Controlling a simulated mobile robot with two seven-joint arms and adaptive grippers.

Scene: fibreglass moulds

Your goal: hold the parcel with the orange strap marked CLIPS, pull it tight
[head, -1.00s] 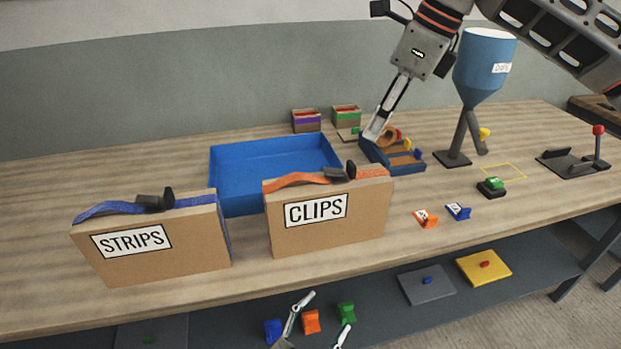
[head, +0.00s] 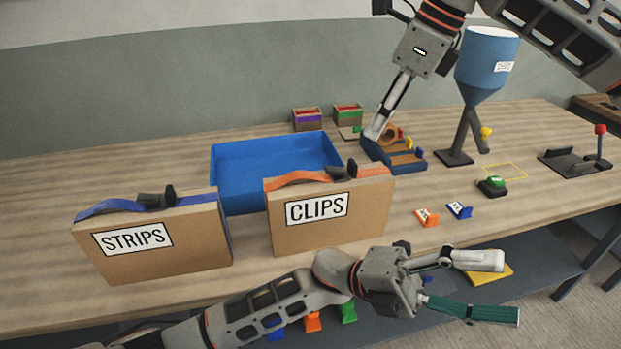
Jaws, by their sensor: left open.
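The parcel marked CLIPS (head: 330,230) is a brown box standing upright near the table's front edge. An orange strap (head: 300,177) runs along its top, with a dark buckle (head: 343,170) towards the right. My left gripper (head: 508,288) is open and empty, in front of the table edge, to the right of and lower than the parcel in the picture. One finger shows a dark green ribbed face. My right gripper (head: 377,127) points down at the small blue tray with wooden pieces, behind the parcel. Only one slim edge of its fingers shows, so its opening cannot be told.
A parcel marked STRIPS (head: 150,255) with a blue strap stands to the left. An empty blue bin (head: 270,147) is behind. A blue hopper (head: 484,65), a green button (head: 492,187) and two small tags lie to the right. A lower shelf holds small coloured pieces.

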